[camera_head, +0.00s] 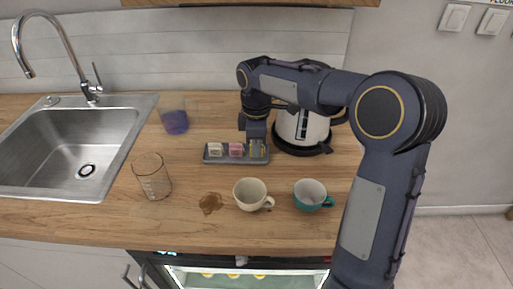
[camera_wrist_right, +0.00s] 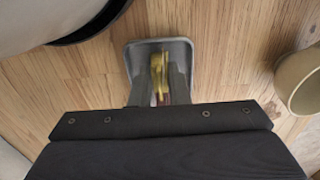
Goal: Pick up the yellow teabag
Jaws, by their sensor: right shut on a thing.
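The yellow teabag (camera_wrist_right: 158,68) shows between the fingers of my right gripper (camera_wrist_right: 158,92) in the right wrist view. In the head view, this gripper (camera_head: 256,141) points down at the right end of a small grey tray (camera_head: 226,161). It is shut on the yellow teabag, which is still at the tray; whether it touches the tray's floor I cannot tell. A white teabag (camera_head: 215,149) and a pink teabag (camera_head: 236,149) stand to the left in the tray. My left gripper is not in view.
A kettle (camera_head: 300,130) stands close to the right of the gripper. A cream cup (camera_head: 249,193), a teal cup (camera_head: 311,194) and a glass beaker (camera_head: 152,177) stand in front. A purple-filled glass (camera_head: 175,122) is behind left.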

